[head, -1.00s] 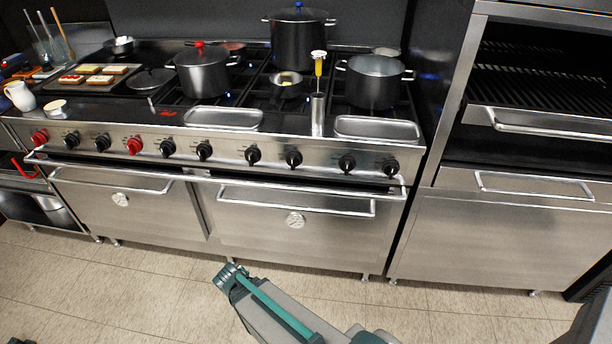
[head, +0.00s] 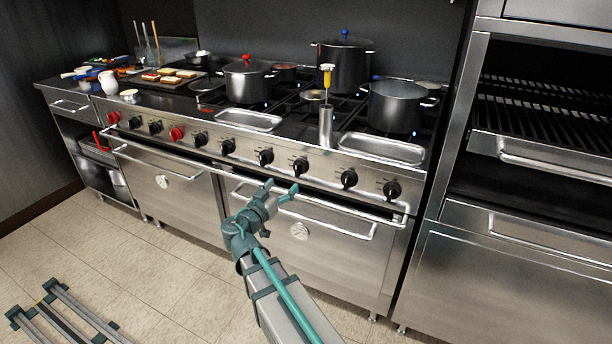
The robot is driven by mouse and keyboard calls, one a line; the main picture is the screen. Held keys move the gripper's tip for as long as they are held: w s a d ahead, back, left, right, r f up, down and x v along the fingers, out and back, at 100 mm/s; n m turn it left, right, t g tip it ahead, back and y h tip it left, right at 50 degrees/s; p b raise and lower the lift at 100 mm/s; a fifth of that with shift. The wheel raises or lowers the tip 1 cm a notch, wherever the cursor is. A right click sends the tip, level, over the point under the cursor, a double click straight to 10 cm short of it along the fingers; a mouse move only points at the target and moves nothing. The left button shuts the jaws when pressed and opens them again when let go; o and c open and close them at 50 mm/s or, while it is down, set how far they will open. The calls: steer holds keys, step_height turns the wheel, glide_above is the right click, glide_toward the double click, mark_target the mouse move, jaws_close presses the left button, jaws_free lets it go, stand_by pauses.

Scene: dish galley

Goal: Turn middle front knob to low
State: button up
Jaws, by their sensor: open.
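A row of knobs runs along the stove's front panel. On its right part are several black knobs in pairs; the middle pair has a left knob (head: 265,156) and a right knob (head: 300,165). I cannot tell which of these two is the middle front knob, and their exact settings are too small to read. My gripper (head: 282,188) is open and empty, with its two teal fingers apart. It is in front of the oven handrail, just below the middle pair in the picture, and does not appear to touch a knob.
A handrail (head: 330,191) runs below the knobs. Above them are metal trays (head: 382,148) and a steel cylinder with a yellow-handled tool (head: 326,78). Pots stand on the burners, including an open pot (head: 396,108). Red knobs (head: 176,133) are further left.

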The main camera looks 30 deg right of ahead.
mark_target(296, 170)
steer(key=shift+m, duration=0.5)
steer(key=x, duration=0.5)
steer(key=p+x, duration=0.1)
steer(key=x, duration=0.5)
steer(key=shift+w+a+f, duration=0.1)
steer(key=shift+w+a, duration=0.1)
steer(key=shift+a, duration=0.05)
steer(key=shift+c, duration=0.2)
steer(key=c, duration=1.1)
steer(key=shift+c, duration=0.2)
